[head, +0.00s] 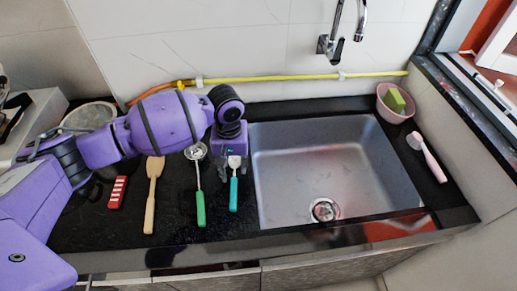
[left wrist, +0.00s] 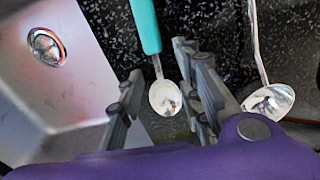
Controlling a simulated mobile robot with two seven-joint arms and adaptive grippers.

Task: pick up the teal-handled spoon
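The teal-handled spoon (head: 233,195) lies on the black counter just left of the sink, handle toward the front edge. In the left wrist view its teal handle (left wrist: 146,25) and round metal bowl (left wrist: 165,97) both show. My left gripper (head: 232,174) is above the spoon's bowl end and hides part of it in the head view. In the left wrist view the left gripper (left wrist: 160,62) is open and empty, with one finger on each side of the spoon's neck and bowl. I cannot tell how high it is. My right gripper is not in view.
A green-handled ladle (head: 200,208) lies close to the left; its bowl (left wrist: 268,101) is near one finger. A wooden spatula (head: 151,195) and a red-handled tool (head: 117,192) lie further left. The sink (head: 300,180) is right; a pink bowl (head: 394,110) and pink brush (head: 428,158) lie beyond.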

